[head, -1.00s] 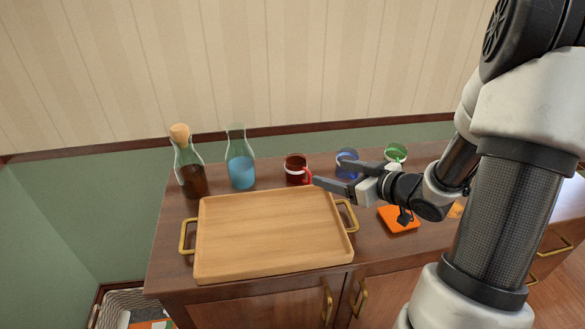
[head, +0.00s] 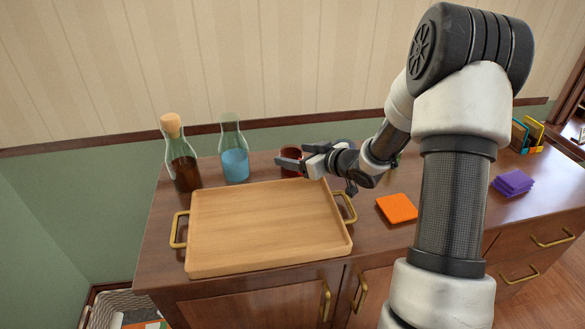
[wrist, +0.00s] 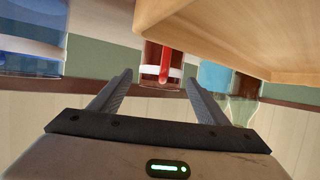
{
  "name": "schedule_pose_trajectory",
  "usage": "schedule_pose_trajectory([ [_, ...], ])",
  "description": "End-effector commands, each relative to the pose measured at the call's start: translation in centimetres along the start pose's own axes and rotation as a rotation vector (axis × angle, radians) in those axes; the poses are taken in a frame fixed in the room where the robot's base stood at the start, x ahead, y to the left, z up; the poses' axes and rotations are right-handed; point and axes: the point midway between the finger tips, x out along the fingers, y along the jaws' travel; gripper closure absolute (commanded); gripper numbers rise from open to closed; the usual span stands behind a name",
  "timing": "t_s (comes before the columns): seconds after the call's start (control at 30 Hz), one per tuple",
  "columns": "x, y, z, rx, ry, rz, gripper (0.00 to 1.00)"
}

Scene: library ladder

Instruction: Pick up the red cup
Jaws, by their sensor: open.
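The red cup (head: 291,152) stands on the sideboard behind the tray's back right corner, partly hidden by my gripper in the head view. My gripper (head: 284,164) is open and empty, with its fingers in front of the cup. In the wrist view the cup (wrist: 162,64) has a red handle facing me and a pale band. It appears between and beyond the two fingertips of my gripper (wrist: 158,82), apparently not gripped. Whether a finger touches it I cannot tell.
A wooden tray (head: 262,228) with brass handles lies just in front. A blue-filled carafe (head: 235,163) and a corked bottle (head: 183,172) stand to the left. An orange square (head: 397,208) and purple stack (head: 513,183) lie right. A blue cup (wrist: 32,40) shows in the wrist view.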

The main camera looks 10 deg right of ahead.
Motion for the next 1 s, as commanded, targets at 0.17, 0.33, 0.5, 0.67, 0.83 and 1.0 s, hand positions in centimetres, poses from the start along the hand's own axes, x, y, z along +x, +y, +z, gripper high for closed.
schedule_pose_trajectory([
  [0.17,1.9,-0.1,0.1,0.001,0.0,0.0,0.31],
  [0.33,1.9,0.0,0.0,0.001,-0.001,0.001,0.31],
  [0.5,1.9,0.0,0.0,0.0,0.0,0.001,0.48],
  [0.67,1.9,0.0,0.0,0.0,0.0,0.001,0.75],
  [0.83,1.9,0.0,-0.1,0.0,0.001,0.001,0.79],
  [1.0,1.6,0.0,-0.9,-0.001,0.002,0.002,0.79],
])
